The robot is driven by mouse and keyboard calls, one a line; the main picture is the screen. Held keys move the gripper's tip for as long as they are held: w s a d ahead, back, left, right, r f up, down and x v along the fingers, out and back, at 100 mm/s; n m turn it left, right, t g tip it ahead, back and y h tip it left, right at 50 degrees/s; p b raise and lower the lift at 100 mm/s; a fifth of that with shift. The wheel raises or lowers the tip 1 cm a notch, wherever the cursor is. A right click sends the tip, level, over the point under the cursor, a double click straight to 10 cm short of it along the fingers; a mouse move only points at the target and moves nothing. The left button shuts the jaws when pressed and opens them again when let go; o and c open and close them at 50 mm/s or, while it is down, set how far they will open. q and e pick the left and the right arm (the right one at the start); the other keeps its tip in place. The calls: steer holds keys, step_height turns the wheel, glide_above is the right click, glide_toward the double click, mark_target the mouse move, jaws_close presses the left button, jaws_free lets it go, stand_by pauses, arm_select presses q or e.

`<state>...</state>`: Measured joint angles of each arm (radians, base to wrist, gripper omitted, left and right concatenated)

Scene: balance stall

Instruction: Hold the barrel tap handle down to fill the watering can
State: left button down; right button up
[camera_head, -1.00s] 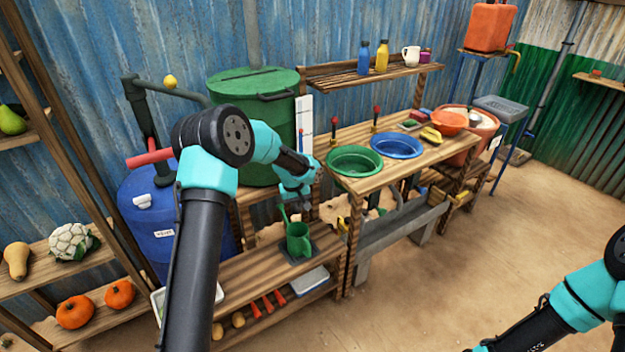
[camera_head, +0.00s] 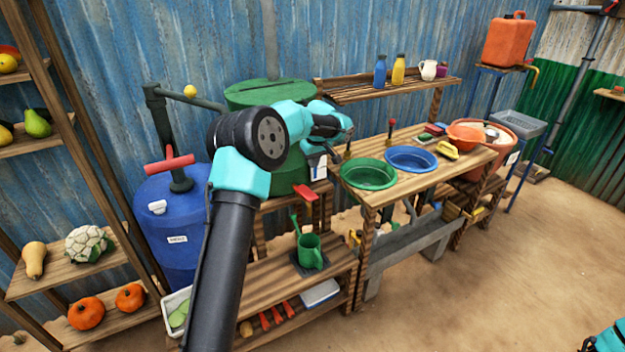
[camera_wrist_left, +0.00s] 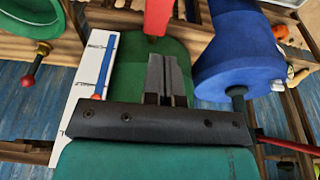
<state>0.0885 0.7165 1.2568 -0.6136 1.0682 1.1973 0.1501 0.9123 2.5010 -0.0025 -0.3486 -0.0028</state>
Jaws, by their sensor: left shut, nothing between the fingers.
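The green barrel (camera_head: 287,175) stands behind the bench, largely hidden by my left arm; it also shows in the left wrist view (camera_wrist_left: 182,50). Its red tap handle (camera_head: 306,192) sticks out above the green watering can (camera_head: 311,252), which stands upright on a dark pad on the low bench. My left gripper (camera_head: 317,153) is above the red handle, in front of the barrel. In the left wrist view, its fingers (camera_wrist_left: 168,76) are shut and empty, with the red handle (camera_wrist_left: 158,14) beyond the tips, apart from them.
A blue barrel (camera_head: 172,228) with a red-handled pump stands left. A white gauge board (camera_wrist_left: 94,76) is by the green barrel. Green (camera_head: 369,174) and blue (camera_head: 411,159) basins sit on the table at right.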

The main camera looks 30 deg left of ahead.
mark_target(313, 198)
arm_select(q)
steer(key=x, duration=1.2)
steer(key=shift+s+d+f, duration=0.2)
steer(key=shift+s+d, duration=0.15)
steer(key=shift+d, duration=0.05)
steer(key=shift+f, duration=0.65)
steer(key=shift+s+d+f, duration=0.1)
steer(key=shift+d+f, duration=0.15)
steer(key=shift+f, duration=0.7)
steer(key=shift+s+d+f, duration=0.15)
steer(key=shift+d+f, duration=0.1)
steer(key=shift+f, duration=0.65)
stand_by(3.9)
